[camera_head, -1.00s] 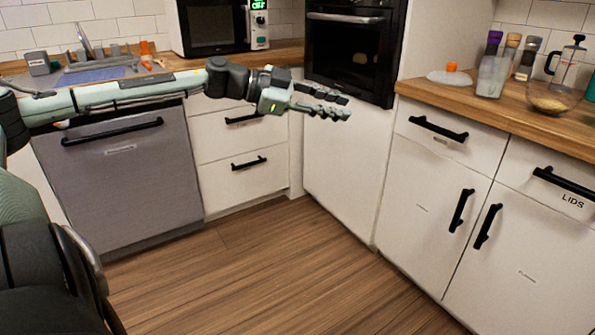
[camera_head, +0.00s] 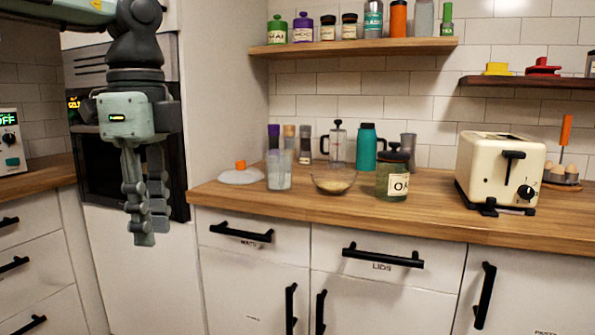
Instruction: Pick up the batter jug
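A translucent container with pale contents (camera_head: 279,172), which looks like the batter jug, stands upright near the front edge of the wooden counter (camera_head: 235,196). My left gripper (camera_head: 148,235) hangs fingers down in front of the oven, well to the left of the jug and apart from it. Its fingers overlap from this side, so their opening is unclear. Nothing shows between them. My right gripper is out of view.
A white lid with an orange knob (camera_head: 240,174) lies left of the jug. A glass bowl (camera_head: 334,182) sits close on its right, and spice jars (camera_head: 289,140) stand behind. An oat jar (camera_head: 392,178), teal flask (camera_head: 366,148) and toaster (camera_head: 497,170) stand further right. A shelf (camera_head: 350,47) hangs above.

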